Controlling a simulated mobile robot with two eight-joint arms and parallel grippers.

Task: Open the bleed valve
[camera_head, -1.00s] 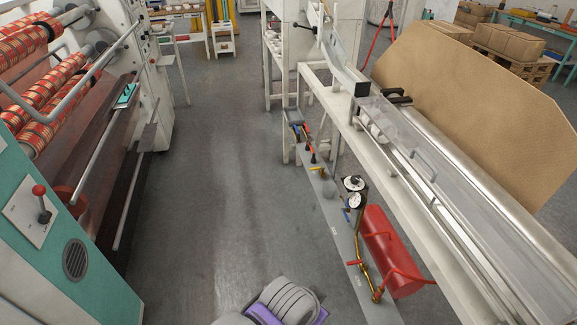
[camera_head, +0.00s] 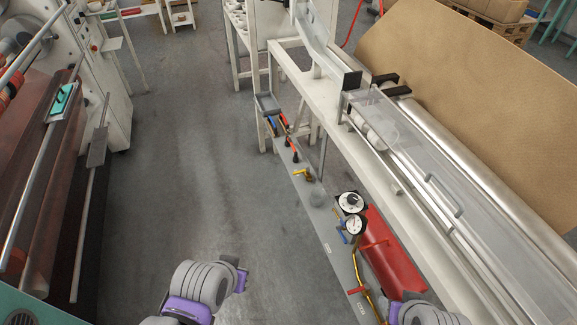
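A long grey panel (camera_head: 325,240) carries several small valves and handles below the white bench. A yellow handle (camera_head: 302,174) sits midway along it, with red-tipped levers (camera_head: 291,153) beyond it. A small blue handle (camera_head: 341,238) is beside two round dial gauges (camera_head: 352,212). I cannot tell which of these is the bleed valve. My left arm shows at the bottom centre, left of the panel, and my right arm at the bottom right over the tank's near end. Neither gripper's fingers show.
The white bench (camera_head: 340,135) with a clear cover (camera_head: 440,170) and roller runs along the right. A brown board (camera_head: 480,110) leans behind it. A machine with a metal rail (camera_head: 85,200) stands at left. The grey floor (camera_head: 200,170) between is clear.

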